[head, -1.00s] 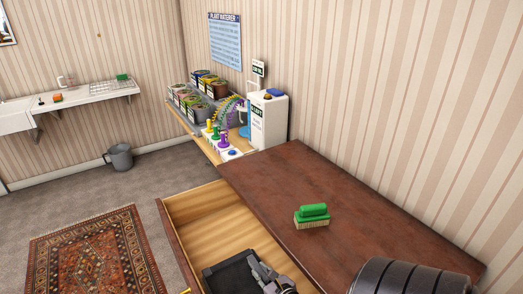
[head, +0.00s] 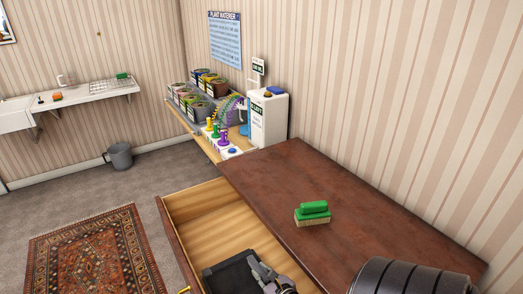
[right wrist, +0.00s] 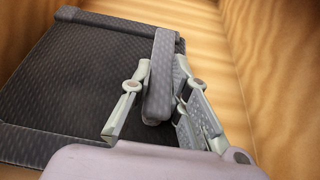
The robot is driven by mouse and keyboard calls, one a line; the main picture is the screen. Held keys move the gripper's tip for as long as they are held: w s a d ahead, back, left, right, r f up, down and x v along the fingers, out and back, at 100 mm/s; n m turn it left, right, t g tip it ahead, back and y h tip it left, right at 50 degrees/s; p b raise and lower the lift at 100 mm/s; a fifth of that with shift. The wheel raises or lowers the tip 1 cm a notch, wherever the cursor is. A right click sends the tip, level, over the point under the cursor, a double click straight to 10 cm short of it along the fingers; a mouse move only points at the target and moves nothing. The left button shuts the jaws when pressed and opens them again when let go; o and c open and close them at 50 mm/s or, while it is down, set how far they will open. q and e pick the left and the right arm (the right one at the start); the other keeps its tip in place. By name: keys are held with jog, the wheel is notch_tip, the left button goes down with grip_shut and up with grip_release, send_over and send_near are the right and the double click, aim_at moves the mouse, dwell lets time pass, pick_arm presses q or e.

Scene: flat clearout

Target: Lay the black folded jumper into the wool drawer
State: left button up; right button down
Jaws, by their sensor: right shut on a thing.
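The black folded jumper (head: 228,278) lies flat inside the open wooden drawer (head: 205,214), at the drawer's near end. My right gripper (head: 258,268) is over the jumper's right part, down in the drawer. In the right wrist view my right gripper (right wrist: 160,76) is shut on a raised fold of the jumper, one finger on each side. The jumper's near edge is cut off in the head view. My left gripper is not in view.
A green brush (head: 312,213) stands on the dark red-brown top (head: 350,240) right of the drawer. A white box (head: 268,120) and a shelf of potted tins (head: 205,85) stand beyond. A patterned rug (head: 92,250) lies on the floor at left. The drawer's far half is empty.

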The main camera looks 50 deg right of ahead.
jog(key=c, duration=1.6)
grip_release()
jog(key=shift+r, duration=0.1)
jog(key=shift+o, duration=0.8)
jog(key=v, duration=1.2)
jog(key=shift+d, duration=0.1)
